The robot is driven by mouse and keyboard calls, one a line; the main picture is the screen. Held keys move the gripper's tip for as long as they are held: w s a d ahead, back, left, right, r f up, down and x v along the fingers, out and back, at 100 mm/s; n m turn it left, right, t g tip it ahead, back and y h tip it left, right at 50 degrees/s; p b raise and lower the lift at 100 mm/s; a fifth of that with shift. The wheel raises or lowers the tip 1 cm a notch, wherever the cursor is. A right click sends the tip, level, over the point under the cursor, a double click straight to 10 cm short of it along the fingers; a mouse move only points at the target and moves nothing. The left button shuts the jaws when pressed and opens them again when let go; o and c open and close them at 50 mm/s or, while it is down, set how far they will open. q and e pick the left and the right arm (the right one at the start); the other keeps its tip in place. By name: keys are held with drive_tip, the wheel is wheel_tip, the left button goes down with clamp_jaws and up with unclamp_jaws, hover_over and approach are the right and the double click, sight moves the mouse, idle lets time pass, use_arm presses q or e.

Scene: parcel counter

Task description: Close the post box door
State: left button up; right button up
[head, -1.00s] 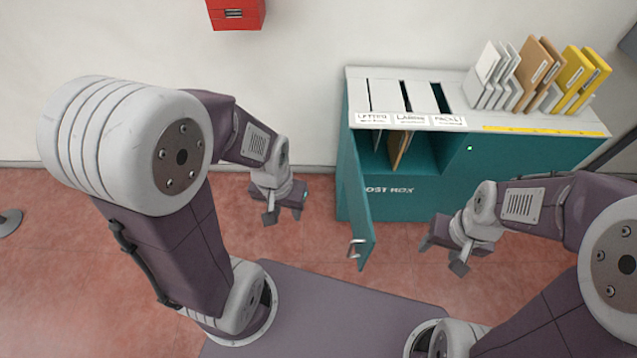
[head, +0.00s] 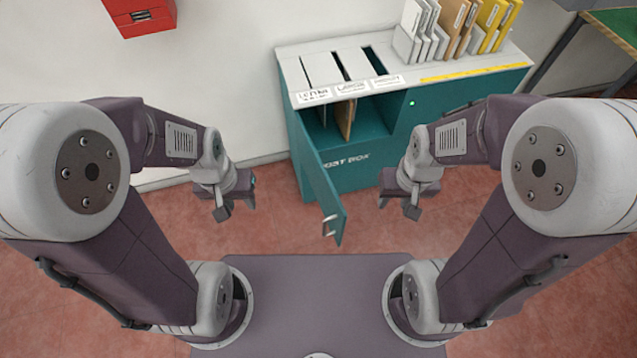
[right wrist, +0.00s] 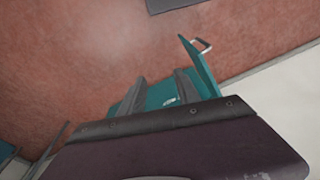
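The teal post box (head: 368,168) stands ahead of me against the wall. Its door (head: 322,191) hangs open, swung out toward me from the left side of the front. The metal handle (head: 328,226) is at the door's free lower end. In the right wrist view the door (right wrist: 199,68) and handle (right wrist: 202,45) lie beyond the fingers. My left gripper (head: 237,202) is open and empty, left of the door and apart from it. My right gripper (head: 398,203) is open and empty, right of the door, in front of the box; its fingers (right wrist: 159,86) show spread in the wrist view.
Envelopes and folders (head: 455,30) stand on the box's white slotted top (head: 292,52). A brown parcel (head: 346,119) shows inside. A red box (head: 140,17) hangs on the wall, and a green-topped table (head: 612,24) stands at the right. Red floor around the door is clear.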

drive_tip(key=shift+s+n, duration=0.1)
drive_tip(key=shift+n, duration=0.4)
drive_tip(key=c, duration=0.5)
drive_tip(key=n, duration=0.2)
drive_tip(key=w+n, duration=0.2)
drive_tip(key=n, duration=0.1)
drive_tip(key=shift+d+r+n+h, duration=0.1)
drive_tip(key=shift+r+n+h, duration=0.2)
drive_tip(key=shift+r+h, duration=0.1)
clamp_jaws()
drive_tip(key=w+a+f+n+h, duration=0.1)
drive_tip(key=a+f+n, duration=0.1)
drive_tip(key=a+n, duration=0.4)
drive_tip(key=w+a+f+n+h, duration=0.1)
drive_tip(key=w+a+f+n, duration=0.1)
drive_tip(key=a+n, duration=0.4)
drive_tip(key=s+a+f+n, duration=0.2)
drive_tip(key=s+a+n, duration=0.25)
drive_tip(key=a, duration=0.25)
drive_tip(key=w+d+f+b, duration=0.1)
drive_tip(key=d+f+b, duration=0.3)
drive_tip(key=f, duration=0.6)
drive_tip(key=shift+w+d+m, duration=0.35)
drive_tip(key=shift+d, duration=0.8)
